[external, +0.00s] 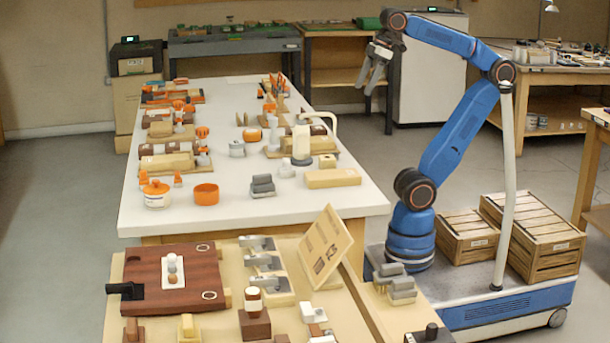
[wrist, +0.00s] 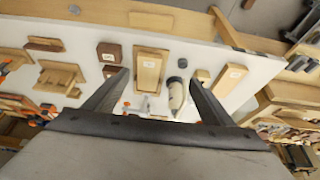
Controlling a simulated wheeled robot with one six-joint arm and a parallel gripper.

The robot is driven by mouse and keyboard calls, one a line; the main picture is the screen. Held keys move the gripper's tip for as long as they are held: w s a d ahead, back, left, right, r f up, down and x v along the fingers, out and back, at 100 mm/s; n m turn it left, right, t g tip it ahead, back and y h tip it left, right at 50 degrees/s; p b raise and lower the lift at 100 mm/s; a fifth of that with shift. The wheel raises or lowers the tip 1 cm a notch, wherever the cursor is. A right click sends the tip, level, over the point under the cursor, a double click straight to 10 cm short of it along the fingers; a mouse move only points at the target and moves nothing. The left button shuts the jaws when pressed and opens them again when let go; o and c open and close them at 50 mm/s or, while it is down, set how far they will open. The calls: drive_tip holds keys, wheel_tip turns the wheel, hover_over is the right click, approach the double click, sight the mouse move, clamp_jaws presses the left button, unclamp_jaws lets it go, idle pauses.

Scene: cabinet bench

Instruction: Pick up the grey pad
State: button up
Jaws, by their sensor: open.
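My gripper (external: 376,66) is raised high above the floor to the right of the white table's far part, fingers pointing down, holding nothing. In the wrist view its two dark fingers (wrist: 160,80) are spread wide apart with no object between them. Several grey pieces could be the grey pad, and I cannot tell which is. A stacked grey block (external: 262,186) lies on the white table, near its front right. Grey pieces (external: 262,261) lie on the beige bench in front, and more grey pieces (external: 400,287) lie at its right edge. My gripper is far from all of them.
The white table (external: 235,222) carries several wooden blocks, an orange ring (external: 206,194) and a white-and-orange pot (external: 156,194). A tilted board (external: 325,246) stands on the beige bench near a brown panel (external: 142,268). Wooden crates (external: 540,235) sit at the right.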

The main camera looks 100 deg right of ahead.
drive_tip(key=w+a+r+n+g, duration=0.1)
drive_tip(key=w+a+r+n, duration=0.25)
drive_tip(key=w+r, duration=0.45)
drive_tip(key=w+a+r+n+g, duration=0.1)
drive_tip(key=w+a+n, duration=0.2)
drive_tip(key=w, duration=0.4)
drive_tip(key=w+a+r+n, duration=0.2)
drive_tip(key=w+a+n, duration=0.15)
drive_tip(key=w, duration=0.35)
drive_tip(key=n+g, duration=0.3)
drive_tip(key=n, duration=0.7)
hover_over(262, 175)
wheel_tip(262, 175, down, 8)
wheel_tip(262, 175, down, 17)
drive_tip(key=shift+s+a+r, duration=0.1)
drive_tip(key=shift+s, duration=0.05)
drive_tip(key=shift+f, duration=2.75)
drive_tip(key=shift+c, duration=0.4)
